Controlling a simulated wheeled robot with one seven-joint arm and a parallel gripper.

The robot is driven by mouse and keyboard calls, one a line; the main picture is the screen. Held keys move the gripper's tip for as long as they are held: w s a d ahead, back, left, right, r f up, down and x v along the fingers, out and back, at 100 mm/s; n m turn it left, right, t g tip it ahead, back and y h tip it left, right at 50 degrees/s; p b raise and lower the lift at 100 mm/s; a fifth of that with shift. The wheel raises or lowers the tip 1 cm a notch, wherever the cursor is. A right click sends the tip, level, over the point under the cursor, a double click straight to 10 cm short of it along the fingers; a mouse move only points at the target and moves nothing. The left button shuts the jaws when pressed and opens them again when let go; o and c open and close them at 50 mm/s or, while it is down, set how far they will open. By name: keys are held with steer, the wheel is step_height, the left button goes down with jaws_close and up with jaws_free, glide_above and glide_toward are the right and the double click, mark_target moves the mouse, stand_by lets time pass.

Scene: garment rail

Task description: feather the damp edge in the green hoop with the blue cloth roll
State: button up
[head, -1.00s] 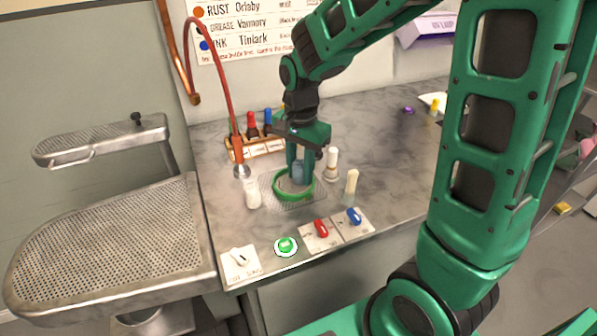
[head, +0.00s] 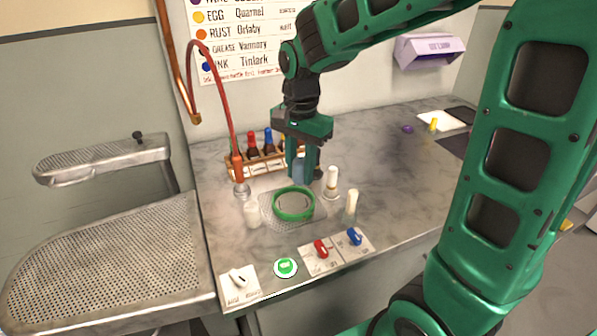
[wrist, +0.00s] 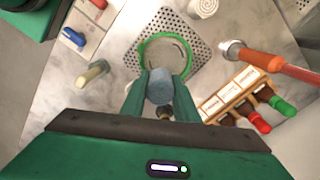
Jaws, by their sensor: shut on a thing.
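The green hoop (head: 275,209) lies on a perforated metal plate in the worktop, with pale cloth inside it; it also shows in the wrist view (wrist: 143,45). My gripper (head: 302,172) is shut on the blue cloth roll (wrist: 160,87). In the head view the roll (head: 299,167) hangs between my fingers, behind the hoop and apart from it. In the wrist view the roll's rounded end is plain between the fingertips, near the hoop's rim. I cannot make out a damp edge on the cloth.
A rack of bottles (head: 243,169) stands behind left. An orange-handled hose nozzle (head: 238,168) and a white roll (head: 253,214) are left of the hoop. Two pale-topped sticks (head: 332,178) (head: 351,205) stand right. Red (head: 321,249) and blue (head: 355,237) knobs and a green button (head: 286,267) line the front.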

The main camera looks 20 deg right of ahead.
mark_target(299, 210)
steer(key=shift+f, duration=0.1)
stand_by(0.3)
steer(key=shift+f, duration=2.85)
steer(key=shift+f, duration=0.65)
steer(key=shift+r, duration=0.1)
steer(key=shift+s, duration=0.2)
steer(key=shift+s+a, duration=0.15)
steer(key=shift+s, duration=0.25)
steer(key=shift+s+a, duration=0.1)
steer(key=shift+s+a+f, duration=0.2)
steer(key=shift+s+a, duration=0.2)
steer(key=shift+s, duration=0.05)
